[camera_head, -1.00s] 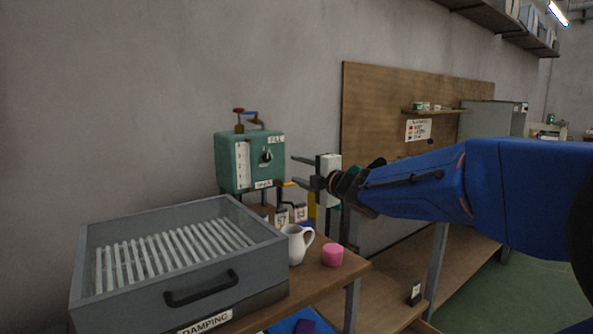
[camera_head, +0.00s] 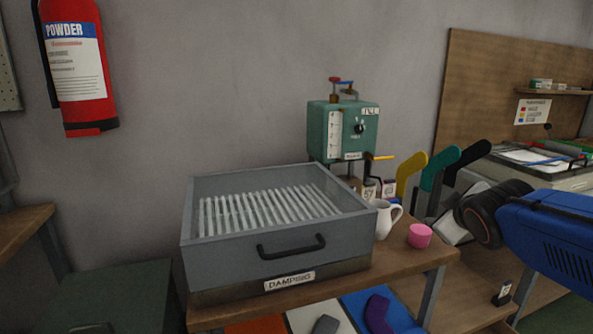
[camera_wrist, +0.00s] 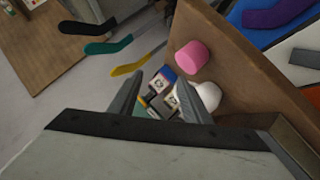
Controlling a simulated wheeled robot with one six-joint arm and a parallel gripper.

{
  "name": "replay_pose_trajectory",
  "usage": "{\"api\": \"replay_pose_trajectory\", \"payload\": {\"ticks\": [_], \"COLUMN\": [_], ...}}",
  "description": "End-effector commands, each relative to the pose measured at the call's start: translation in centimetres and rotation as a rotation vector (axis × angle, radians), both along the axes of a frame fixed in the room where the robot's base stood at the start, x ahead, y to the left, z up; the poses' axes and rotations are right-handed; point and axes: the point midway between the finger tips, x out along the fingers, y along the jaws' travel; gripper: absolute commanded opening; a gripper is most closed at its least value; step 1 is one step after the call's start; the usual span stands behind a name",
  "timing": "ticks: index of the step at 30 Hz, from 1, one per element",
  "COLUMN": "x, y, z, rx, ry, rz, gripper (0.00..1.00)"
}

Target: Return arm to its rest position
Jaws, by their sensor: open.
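My arm (camera_head: 548,235) reaches in from the right edge of the head view, with its pale gripper body to the right of the pink cylinder. The fingers are not clear there. In the wrist view my gripper (camera_wrist: 162,80) shows two dark fingers apart with nothing held between them. Beyond the fingertips are small numbered blocks (camera_wrist: 164,84) and the white jug (camera_wrist: 208,95). The gripper looks apart from all of them.
The grey damping box (camera_head: 285,235) stands on a wooden bench (camera_head: 437,255) with the jug (camera_head: 385,219) and pink cylinder (camera_head: 420,236). The green machine (camera_head: 340,130) is behind. Yellow (camera_head: 409,172), teal (camera_head: 435,170) and black (camera_head: 468,162) sock-shaped boards stand near my arm.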

Motion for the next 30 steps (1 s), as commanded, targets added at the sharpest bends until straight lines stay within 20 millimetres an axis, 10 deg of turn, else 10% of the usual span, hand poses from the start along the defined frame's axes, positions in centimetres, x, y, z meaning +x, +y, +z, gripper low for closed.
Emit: {"api": "replay_pose_trajectory", "payload": {"ticks": [9, 15, 30], "x": [-15.3, -21.4, -23.1], "y": [2.8, 5.1, 5.8], "z": [-10.5, -13.9, -14.7], "rx": [0.435, 0.579, 0.613], "ry": [0.361, 0.519, 0.564], "rz": [-0.308, -0.41, -0.435], "gripper": [0.44, 0.44, 0.44]}}
